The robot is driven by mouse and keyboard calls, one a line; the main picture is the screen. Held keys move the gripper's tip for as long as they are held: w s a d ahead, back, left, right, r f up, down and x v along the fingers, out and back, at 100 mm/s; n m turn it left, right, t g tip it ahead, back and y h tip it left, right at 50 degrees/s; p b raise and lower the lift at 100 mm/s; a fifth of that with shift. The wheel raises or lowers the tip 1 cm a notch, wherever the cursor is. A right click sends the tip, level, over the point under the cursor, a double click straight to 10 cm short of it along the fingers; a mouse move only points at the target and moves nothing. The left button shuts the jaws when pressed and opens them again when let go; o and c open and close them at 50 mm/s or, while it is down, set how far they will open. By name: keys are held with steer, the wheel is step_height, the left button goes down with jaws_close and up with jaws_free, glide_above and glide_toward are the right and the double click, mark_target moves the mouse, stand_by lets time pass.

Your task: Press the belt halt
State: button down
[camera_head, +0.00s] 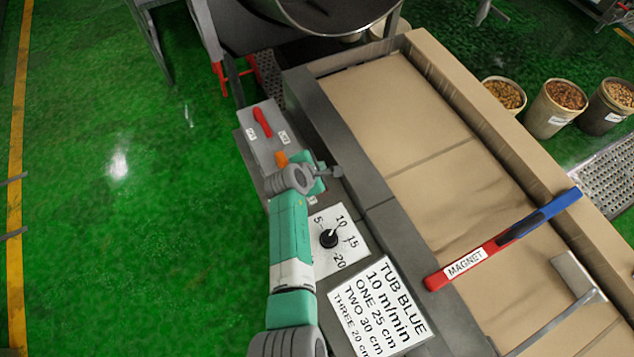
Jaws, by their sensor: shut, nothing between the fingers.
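My arm reaches up from the bottom of the head view over a grey control panel (251,138) beside the conveyor. My gripper (337,172) is small and dark here, at the panel's right side near the conveyor's grey side rail. Its fingers look closed, with nothing seen between them. No control is clearly readable as the belt halt. A red handle (262,122) lies on the panel between small white labels, up and left of the gripper. An orange part (281,159) shows just above my wrist. My wrist and gripper hide part of the panel there.
A dial (328,239) marked 5 to 20 sits right of my forearm, above a printed sign (378,308). A red and blue magnet bar (504,240) lies across the tan belt (395,110). Several filled tubs (555,108) stand beyond it. Green floor at left is clear.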

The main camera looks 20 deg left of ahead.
steer(key=shift+f, duration=0.1)
step_height(320, 180, down, 9)
steer(key=b, duration=0.8)
steer(key=shift+r, duration=0.2)
stand_by(1.5)
steer(key=shift+f+b, duration=0.4)
steer(key=shift+b, duration=0.1)
steer(key=shift+f+b, duration=0.4)
steer(key=shift+f, duration=0.1)
stand_by(0.4)
stand_by(0.3)
steer(key=shift+r+p, duration=0.9)
steer(key=shift+p, duration=0.05)
step_height(320, 180, up, 5)
steer(key=p, duration=0.4)
steer(key=shift+p, duration=0.4)
